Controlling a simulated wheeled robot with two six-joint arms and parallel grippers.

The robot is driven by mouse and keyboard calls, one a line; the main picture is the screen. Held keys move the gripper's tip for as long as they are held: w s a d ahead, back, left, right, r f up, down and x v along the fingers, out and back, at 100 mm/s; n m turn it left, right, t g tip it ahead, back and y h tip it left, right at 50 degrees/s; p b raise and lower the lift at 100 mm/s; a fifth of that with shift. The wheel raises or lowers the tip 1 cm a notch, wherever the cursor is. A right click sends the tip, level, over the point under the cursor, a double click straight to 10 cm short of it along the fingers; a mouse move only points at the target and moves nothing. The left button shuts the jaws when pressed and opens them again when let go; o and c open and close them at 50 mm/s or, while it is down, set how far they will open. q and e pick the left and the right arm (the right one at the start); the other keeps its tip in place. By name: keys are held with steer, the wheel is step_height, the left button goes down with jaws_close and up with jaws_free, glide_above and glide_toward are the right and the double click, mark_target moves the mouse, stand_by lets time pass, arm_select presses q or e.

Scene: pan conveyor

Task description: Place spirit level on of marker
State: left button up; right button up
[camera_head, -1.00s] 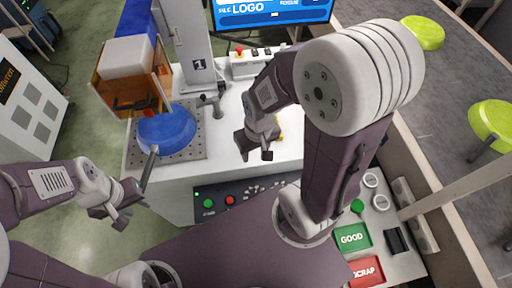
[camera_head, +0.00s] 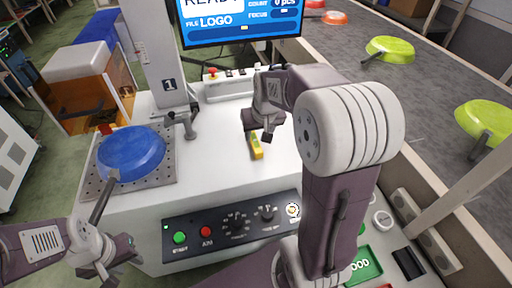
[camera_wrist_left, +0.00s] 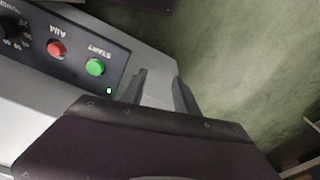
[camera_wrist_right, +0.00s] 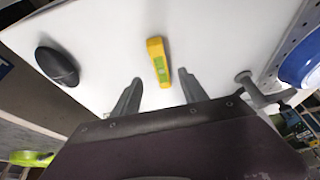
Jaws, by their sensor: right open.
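The yellow spirit level (camera_head: 257,147) with green parts lies on the white worktop of the marking machine. In the right wrist view the spirit level (camera_wrist_right: 158,61) lies ahead of and between my open right fingers (camera_wrist_right: 158,92), not touched. In the head view my right gripper (camera_head: 262,132) hangs just behind it.
A control panel (camera_head: 230,226) runs along the worktop's front edge. A screen (camera_head: 241,24) stands behind. A dark rounded object (camera_wrist_right: 57,66) sits on the worktop in the right wrist view. Green pans (camera_head: 390,49) lie on the conveyor at right.

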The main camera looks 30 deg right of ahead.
mark_target(255, 142)
steer(key=x, duration=0.3)
steer(key=shift+w+f+b, duration=0.15)
steer(key=shift+b, duration=0.2)
steer(key=b+x, duration=0.1)
steer(key=x, duration=0.3)
steer(key=shift+b, duration=0.35)
steer(key=shift+w+f, duration=0.3)
steer(key=shift+f, duration=0.1)
steer(key=shift+s+r, duration=0.1)
steer(key=shift+c, duration=0.9)
jaws_close()
